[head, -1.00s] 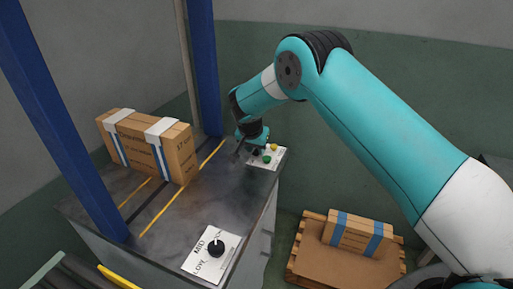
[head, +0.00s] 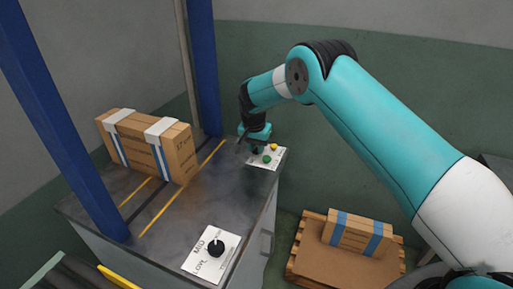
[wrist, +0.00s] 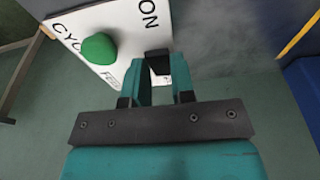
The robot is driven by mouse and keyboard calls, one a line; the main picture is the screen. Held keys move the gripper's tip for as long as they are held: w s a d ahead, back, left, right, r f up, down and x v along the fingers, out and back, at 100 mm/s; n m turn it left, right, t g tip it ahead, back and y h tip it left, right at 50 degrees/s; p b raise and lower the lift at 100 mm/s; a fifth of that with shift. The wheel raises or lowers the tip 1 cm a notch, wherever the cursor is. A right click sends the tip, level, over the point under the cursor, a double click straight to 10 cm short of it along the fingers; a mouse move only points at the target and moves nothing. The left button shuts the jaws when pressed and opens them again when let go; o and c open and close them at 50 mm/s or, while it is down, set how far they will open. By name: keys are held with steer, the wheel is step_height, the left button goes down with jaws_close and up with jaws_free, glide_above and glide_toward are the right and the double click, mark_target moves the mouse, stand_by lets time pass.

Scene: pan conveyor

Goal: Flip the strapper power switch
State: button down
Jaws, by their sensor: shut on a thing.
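The white control panel (head: 278,154) lies at the far right corner of the strapper's table top. In the wrist view the panel (wrist: 112,18) shows "ON" near the black switch lever (wrist: 158,62), with the green button (wrist: 99,48) to the left. My gripper (head: 252,147) points down over the switch. In the wrist view my gripper (wrist: 161,80) has its fingers closed around the lever. The fingers hide the lever's base, so its exact position is unclear.
A strapped carton (head: 160,150) stands on the table (head: 190,215) left of my gripper, between blue posts (head: 204,70). A dial plate (head: 222,240) with a black knob lies at the near corner. A pallet with another carton (head: 358,236) stands on the floor at right.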

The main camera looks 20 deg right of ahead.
steer(key=c, duration=1.2)
jaws_free()
steer(key=shift+c, duration=0.2)
steer(key=shift+r, duration=0.1)
step_height(320, 180, up, 17)
steer(key=s+a, duration=0.2)
steer(key=shift+s+b, duration=0.2)
steer(key=shift+b, duration=0.1)
